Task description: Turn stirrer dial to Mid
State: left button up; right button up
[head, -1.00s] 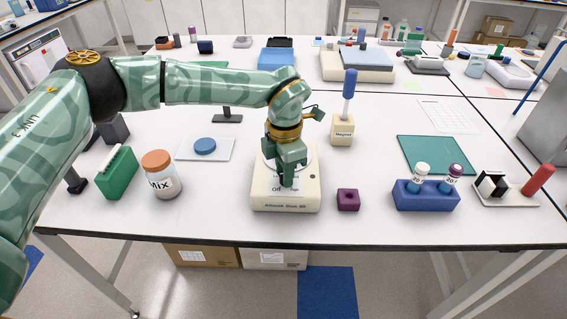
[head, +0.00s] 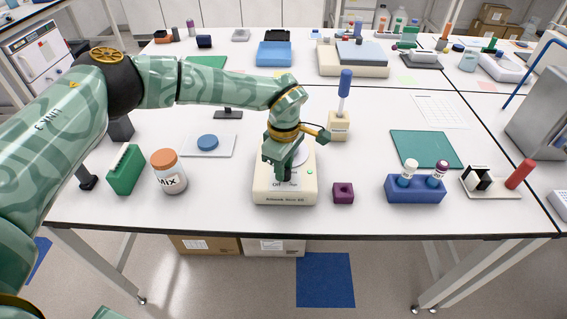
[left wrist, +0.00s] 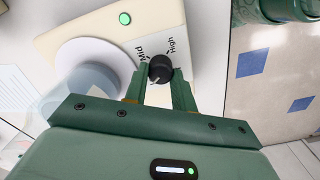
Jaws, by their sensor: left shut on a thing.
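The stirrer (head: 270,197) is a cream box near the front edge of the table, with a round white plate (left wrist: 85,62) on top. Its black dial (left wrist: 160,68) shows between the fingers in the left wrist view. The printed words Mid and High are beside the dial. A green light (left wrist: 125,18) is lit on the stirrer's face. My left gripper (head: 284,176) reaches down onto the front of the stirrer and is shut on the dial; the left wrist view shows both fingers (left wrist: 160,80) at its sides. The dial's pointer is hard to read. My right gripper is not in view.
A purple block (head: 343,193) stands just right of the stirrer, and a blue tube rack (head: 415,190) is further right. A Mix jar (head: 168,172) and a green box (head: 125,169) stand left. A magnet holder (head: 339,126) with a blue-handled rod is behind.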

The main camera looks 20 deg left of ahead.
pick_arm(q)
jog(key=m, duration=0.3)
jog(key=shift+w+r+m+p, duration=0.15)
jog(key=shift+r+m+p, duration=0.05)
jog(key=shift+m+p, duration=0.15)
jog(key=m, duration=0.3)
jog(key=shift+d+m, duration=0.1)
jog(key=shift+m, duration=0.15)
jog(key=m, duration=0.4)
jog(key=shift+w+m, duration=0.1)
jog(key=shift+m, duration=0.2)
jog(key=shift+d+m, duration=0.1)
jog(key=shift+m, duration=1.7)
jog(key=o, duration=1)
jog(key=shift+f, duration=0.1)
